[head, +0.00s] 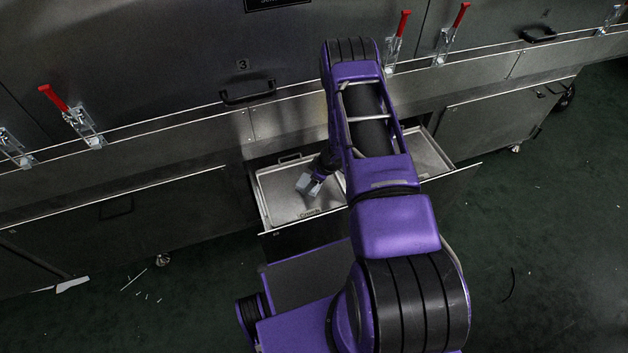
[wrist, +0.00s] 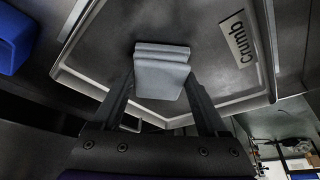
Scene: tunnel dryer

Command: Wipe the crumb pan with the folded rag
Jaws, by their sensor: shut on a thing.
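The crumb pan (head: 280,206) is a pale metal tray with a raised rim, sitting in the pulled-out drawer. A label reading "Crumb" (wrist: 239,39) shows on it in the wrist view, where the pan's bare floor (wrist: 110,45) also shows. My gripper (head: 312,186) is over the pan, pointing down into it. It is shut on the folded rag (wrist: 161,72), a light grey folded block between the two fingers. The rag also shows small in the head view (head: 306,185). I cannot tell whether the rag touches the pan floor.
The open drawer (head: 263,229) juts from the dryer; a second pale tray (head: 428,155) lies on its right, partly behind my arm. Red-handled clamps (head: 85,128) and a black door handle (head: 248,97) line the dryer front. White scraps (head: 135,282) lie on the green floor.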

